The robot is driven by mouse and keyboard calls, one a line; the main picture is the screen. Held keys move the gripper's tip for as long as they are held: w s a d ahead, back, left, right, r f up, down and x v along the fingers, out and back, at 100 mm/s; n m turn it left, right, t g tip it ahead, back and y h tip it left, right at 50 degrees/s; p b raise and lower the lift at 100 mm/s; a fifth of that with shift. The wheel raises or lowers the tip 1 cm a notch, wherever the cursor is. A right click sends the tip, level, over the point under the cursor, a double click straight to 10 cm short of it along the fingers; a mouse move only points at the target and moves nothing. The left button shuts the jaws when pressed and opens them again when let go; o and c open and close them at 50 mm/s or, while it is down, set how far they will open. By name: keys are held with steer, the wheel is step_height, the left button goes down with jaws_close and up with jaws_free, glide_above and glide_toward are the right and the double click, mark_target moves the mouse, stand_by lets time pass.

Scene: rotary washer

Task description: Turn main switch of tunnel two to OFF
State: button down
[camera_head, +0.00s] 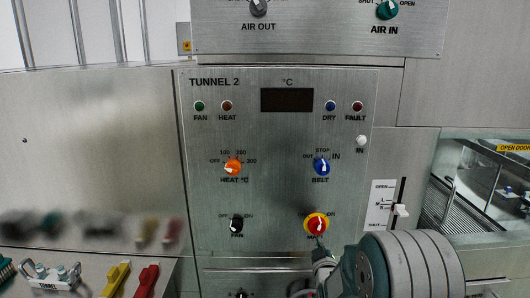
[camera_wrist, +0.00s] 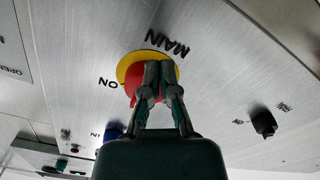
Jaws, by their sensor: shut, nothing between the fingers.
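The main switch (camera_head: 316,222) of the Tunnel 2 panel is a red knob on a round yellow plate, low on the right half of the panel. Its pale pointer mark looks roughly upright in the head view; the ON label is at its right, and the OFF side is hard to read. My gripper (camera_head: 319,242) is just below the knob and hides part of the MAIN label. In the wrist view, the fingers of my gripper (camera_wrist: 158,72) are together over the red knob (camera_wrist: 133,88) and hide much of it. Whether they touch it is unclear.
A black FAN knob (camera_head: 236,225) is at the left at the same height. Above are an orange HEAT knob (camera_head: 232,167) and a blue BELT knob (camera_head: 321,166). A white slider (camera_head: 400,210) is at the right. Yellow (camera_head: 116,280) and red (camera_head: 144,281) handles lie lower left.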

steer(key=shift+r, duration=0.45)
stand_by(0.6)
